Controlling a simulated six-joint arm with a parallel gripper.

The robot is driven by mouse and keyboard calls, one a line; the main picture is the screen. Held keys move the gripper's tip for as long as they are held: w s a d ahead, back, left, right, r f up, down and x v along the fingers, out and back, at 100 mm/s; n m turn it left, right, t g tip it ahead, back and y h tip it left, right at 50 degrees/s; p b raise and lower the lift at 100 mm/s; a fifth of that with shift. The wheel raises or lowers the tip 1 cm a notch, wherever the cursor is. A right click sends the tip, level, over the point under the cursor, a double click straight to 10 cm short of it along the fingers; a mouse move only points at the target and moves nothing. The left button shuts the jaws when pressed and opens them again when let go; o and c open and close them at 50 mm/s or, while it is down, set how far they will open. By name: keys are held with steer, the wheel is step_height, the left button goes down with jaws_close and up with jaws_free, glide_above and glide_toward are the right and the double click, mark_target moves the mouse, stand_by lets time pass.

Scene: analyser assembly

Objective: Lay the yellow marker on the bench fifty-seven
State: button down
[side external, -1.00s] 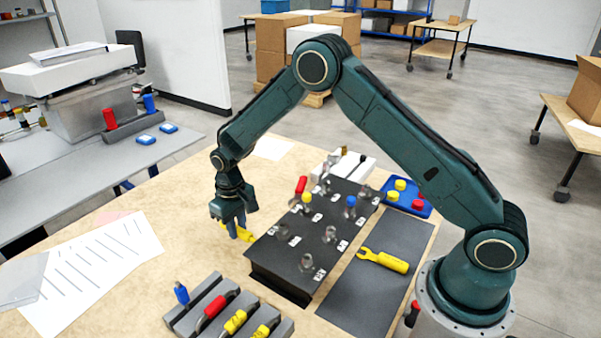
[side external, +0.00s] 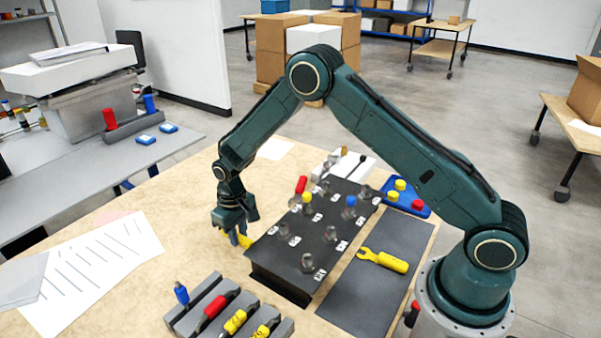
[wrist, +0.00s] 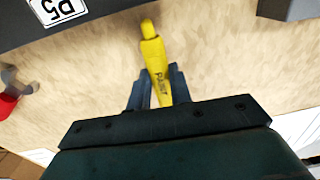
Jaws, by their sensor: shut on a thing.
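The yellow marker (wrist: 155,62) is between the two fingers of my gripper (wrist: 157,88) in the wrist view, with dark lettering along its side that I cannot read fully. In the side external view my gripper (side external: 237,232) is low over the bare bench (side external: 190,203), left of the black panel. The marker (side external: 246,241) shows at the fingertips, partly hidden by them. My gripper is shut on it. I cannot tell whether the marker touches the bench.
The black panel (side external: 282,268) with knobs stands close on the right. A grey rack (side external: 190,319) with coloured handles is in front. A printed sheet (side external: 95,262) lies left. A yellow wrench (side external: 385,260) lies on a dark mat (side external: 365,290). Bare bench lies behind my gripper.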

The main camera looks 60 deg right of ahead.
steer(key=shift+f, duration=0.4)
steer(key=c, duration=1.2)
jaws_free()
steer(key=shift+r, duration=0.1)
step_height(320, 180, up, 14)
steer(key=shift+f, duration=0.2)
steer(key=shift+r, duration=0.1)
